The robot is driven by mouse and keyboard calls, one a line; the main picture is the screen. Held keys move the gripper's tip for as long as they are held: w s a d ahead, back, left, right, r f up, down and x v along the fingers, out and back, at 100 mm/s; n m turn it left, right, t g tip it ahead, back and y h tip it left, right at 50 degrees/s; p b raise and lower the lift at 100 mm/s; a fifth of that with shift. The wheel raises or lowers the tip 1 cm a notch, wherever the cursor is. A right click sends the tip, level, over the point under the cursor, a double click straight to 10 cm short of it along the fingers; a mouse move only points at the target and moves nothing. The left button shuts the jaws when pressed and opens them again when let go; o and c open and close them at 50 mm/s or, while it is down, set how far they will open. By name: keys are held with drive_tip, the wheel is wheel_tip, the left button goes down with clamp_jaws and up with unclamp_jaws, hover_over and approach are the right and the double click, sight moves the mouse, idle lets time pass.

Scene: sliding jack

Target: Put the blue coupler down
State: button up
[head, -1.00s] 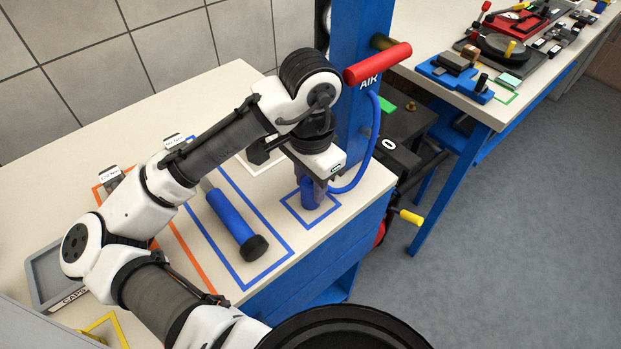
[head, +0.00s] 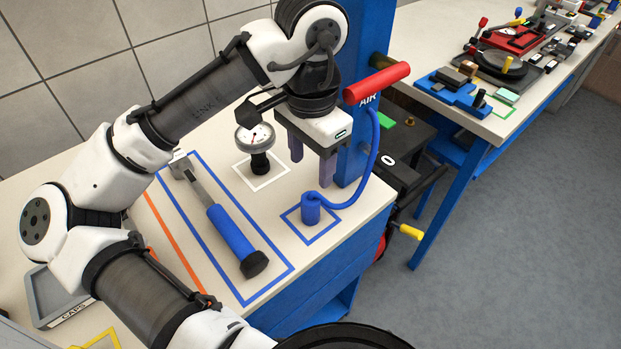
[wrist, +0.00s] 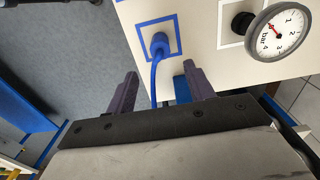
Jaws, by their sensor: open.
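The blue coupler (head: 311,208) stands upright inside a blue square outline (head: 334,227) near the bench's right edge.
A pressure gauge (head: 255,138) stands in a white square left of my gripper. A blue-handled tool (head: 231,230) lies in a blue rectangle. A grey CAPS tray (head: 60,303) is at the left. The blue post (head: 357,140) rises close beside my gripper.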

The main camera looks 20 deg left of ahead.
drive_tip(key=shift+r, duration=1.35)
